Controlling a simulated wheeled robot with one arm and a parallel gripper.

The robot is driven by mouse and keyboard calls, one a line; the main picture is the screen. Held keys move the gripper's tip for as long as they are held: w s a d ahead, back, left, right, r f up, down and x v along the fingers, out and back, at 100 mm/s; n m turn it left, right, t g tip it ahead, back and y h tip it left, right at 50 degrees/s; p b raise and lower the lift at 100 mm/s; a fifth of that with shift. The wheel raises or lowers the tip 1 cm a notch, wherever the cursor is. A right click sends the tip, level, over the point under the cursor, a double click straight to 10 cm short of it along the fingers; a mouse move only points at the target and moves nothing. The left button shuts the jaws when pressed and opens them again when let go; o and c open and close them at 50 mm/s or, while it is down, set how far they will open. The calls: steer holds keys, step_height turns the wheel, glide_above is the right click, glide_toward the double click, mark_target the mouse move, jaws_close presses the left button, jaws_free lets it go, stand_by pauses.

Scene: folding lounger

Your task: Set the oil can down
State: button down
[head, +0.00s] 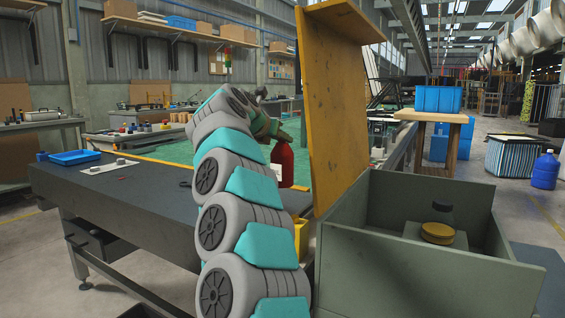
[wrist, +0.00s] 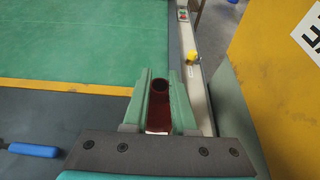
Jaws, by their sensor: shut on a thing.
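The oil can (head: 283,164) is red with a pale label and hangs upright below my gripper (head: 273,131) in the head view. My gripper is shut on its upper part. In the wrist view, the green fingers of my gripper (wrist: 159,104) stand on either side of the can's dark round top (wrist: 160,86), with red body showing below it. The can is above or near the dark bench (head: 130,187), left of the upright yellow panel. I cannot tell whether its base touches anything; my arm hides part of the bench there.
The tall yellow panel (head: 338,110) stands close on the right. A grey open box (head: 430,265) with a yellow round lid (head: 437,233) is at front right. A blue tray (head: 75,157) lies on the bench's left end. In the wrist view, a blue-handled tool (wrist: 34,150) lies at left.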

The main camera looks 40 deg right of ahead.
mark_target(278, 149)
steer(key=shift+f+b, duration=0.7)
steer(key=shift+f, duration=1.4)
steer(key=c, duration=0.7)
jaws_free()
steer(key=shift+a, duration=0.15)
steer(key=b+v, duration=0.1)
steer(key=v, duration=1.1)
